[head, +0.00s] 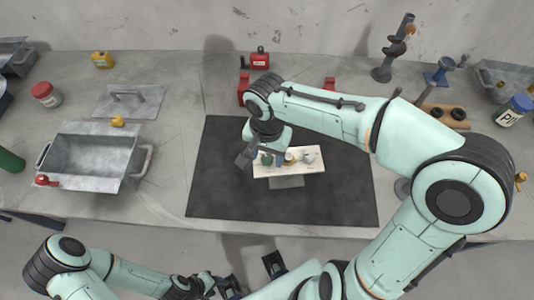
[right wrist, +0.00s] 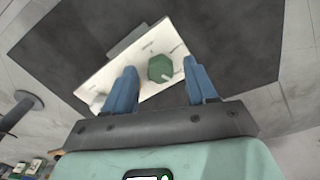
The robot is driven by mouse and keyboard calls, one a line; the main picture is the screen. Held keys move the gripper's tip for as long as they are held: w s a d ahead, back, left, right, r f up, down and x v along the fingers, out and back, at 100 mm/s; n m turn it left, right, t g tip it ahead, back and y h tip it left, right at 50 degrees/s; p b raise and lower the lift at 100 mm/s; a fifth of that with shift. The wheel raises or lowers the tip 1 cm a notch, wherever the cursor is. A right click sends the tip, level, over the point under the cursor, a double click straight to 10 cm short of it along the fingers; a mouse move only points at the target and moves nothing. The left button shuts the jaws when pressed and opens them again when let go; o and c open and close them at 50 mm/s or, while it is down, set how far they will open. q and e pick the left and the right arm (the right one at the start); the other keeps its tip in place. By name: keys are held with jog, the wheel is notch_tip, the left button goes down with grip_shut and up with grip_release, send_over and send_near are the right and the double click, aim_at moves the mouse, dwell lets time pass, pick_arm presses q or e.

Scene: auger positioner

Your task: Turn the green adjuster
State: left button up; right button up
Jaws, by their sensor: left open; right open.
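The green adjuster (head: 267,159) sits at the left end of a small pale panel (head: 316,170) on a dark mat. It is a knob, and it also shows in the right wrist view (right wrist: 160,68), with a small light pointer at its lower right. My right gripper (right wrist: 158,88) is open, with its blue fingers on either side of the green adjuster and apart from it in that view. In the head view my right gripper (head: 262,158) is over the panel's left end and partly hides it. My left gripper (head: 247,275) is open and empty below the table's front edge.
The panel also bears a tan knob (head: 289,158) and a whitish knob (head: 309,157). The dark mat (head: 220,190) is otherwise clear. A metal tray (head: 85,165) stands at left, with red clamps (head: 244,90) behind the mat.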

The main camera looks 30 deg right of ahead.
jog(key=shift+f, duration=0.2)
grip_shut()
